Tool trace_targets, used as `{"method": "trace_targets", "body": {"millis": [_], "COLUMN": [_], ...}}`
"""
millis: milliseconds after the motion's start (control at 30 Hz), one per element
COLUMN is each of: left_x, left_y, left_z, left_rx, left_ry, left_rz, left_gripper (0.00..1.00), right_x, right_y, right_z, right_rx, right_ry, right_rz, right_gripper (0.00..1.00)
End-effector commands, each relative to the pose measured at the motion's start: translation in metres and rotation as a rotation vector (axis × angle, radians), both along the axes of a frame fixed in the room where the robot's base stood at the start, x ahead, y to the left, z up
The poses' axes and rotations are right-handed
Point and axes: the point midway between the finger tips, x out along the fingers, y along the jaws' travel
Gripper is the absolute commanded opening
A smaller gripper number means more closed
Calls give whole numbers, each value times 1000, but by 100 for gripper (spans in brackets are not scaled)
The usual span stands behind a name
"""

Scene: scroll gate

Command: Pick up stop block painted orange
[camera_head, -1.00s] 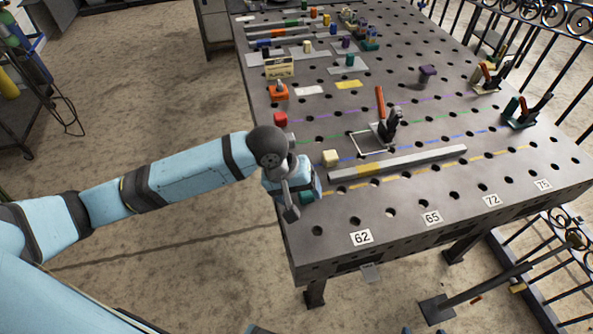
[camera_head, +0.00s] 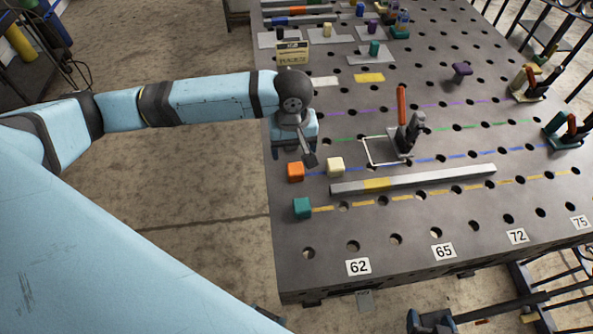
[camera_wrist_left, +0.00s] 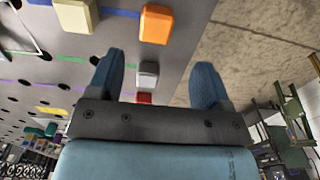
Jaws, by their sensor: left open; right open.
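The orange stop block (camera_head: 296,171) stands near the table's left edge, beside a cream block (camera_head: 335,167) and behind a teal block (camera_head: 303,207). My left gripper (camera_head: 292,156) is open and empty just behind the orange block in the head view. In the left wrist view the orange block (camera_wrist_left: 155,23) shows beyond my open fingers (camera_wrist_left: 157,78), with the cream block (camera_wrist_left: 75,15) to its left. A grey block (camera_wrist_left: 148,73) and a red block (camera_wrist_left: 144,98) appear between the fingers in that view. My right gripper is not in view.
A grey bar (camera_head: 440,177) with a yellow band lies to the right of the blocks. A toggle clamp (camera_head: 405,130) with a red handle stands behind it. The perforated table (camera_head: 330,275) is clear at its front left.

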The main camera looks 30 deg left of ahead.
Motion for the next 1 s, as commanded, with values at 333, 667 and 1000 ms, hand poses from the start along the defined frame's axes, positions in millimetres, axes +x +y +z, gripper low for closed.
{"method": "trace_targets", "body": {"millis": [333, 667, 1000], "left_x": [0, -1, -1], "left_y": [-2, -5, -6], "left_z": [-35, -77, -80], "left_rx": [0, 0, 0], "left_ry": [-1, -3, -3], "left_rz": [-1, -1, -2], "left_gripper": [72, 72, 56], "right_x": [6, 8, 6], "right_y": [1, -1, -1], "right_z": [5, 7, 2], "right_rx": [3, 2, 0], "right_ry": [-17, -22, -14], "right_rz": [0, -1, -2], "right_gripper": [72, 72, 72]}}
